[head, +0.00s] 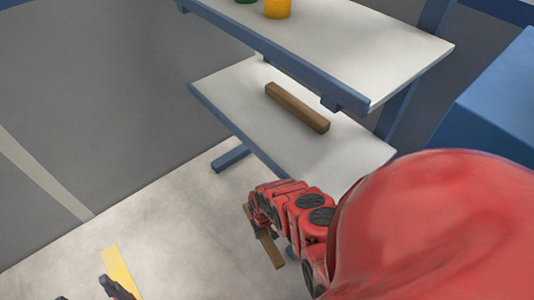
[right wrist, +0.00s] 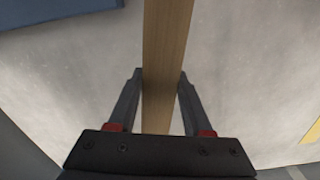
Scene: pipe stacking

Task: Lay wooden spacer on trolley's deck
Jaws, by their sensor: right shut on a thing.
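A brown wooden spacer (head: 269,249) is held in my right gripper (head: 261,222), low over the pale floor in the head view. In the right wrist view, the spacer (right wrist: 166,60) runs lengthwise between the two fingers of the right gripper (right wrist: 160,78), which is shut on it. A second wooden spacer (head: 297,107) lies on the lower white deck (head: 232,92) of a blue-framed unit. I cannot tell whether this unit is the trolley. My left gripper (head: 84,289) shows only as two dark fingertips, spread apart, at the bottom left edge.
The upper white deck (head: 340,50) overhangs the lower one and bears a yellow piece (head: 277,8) and a green piece (head: 245,1). A blue box-like thing (head: 490,105) stands at the right. A yellow strip (head: 121,270) marks the floor.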

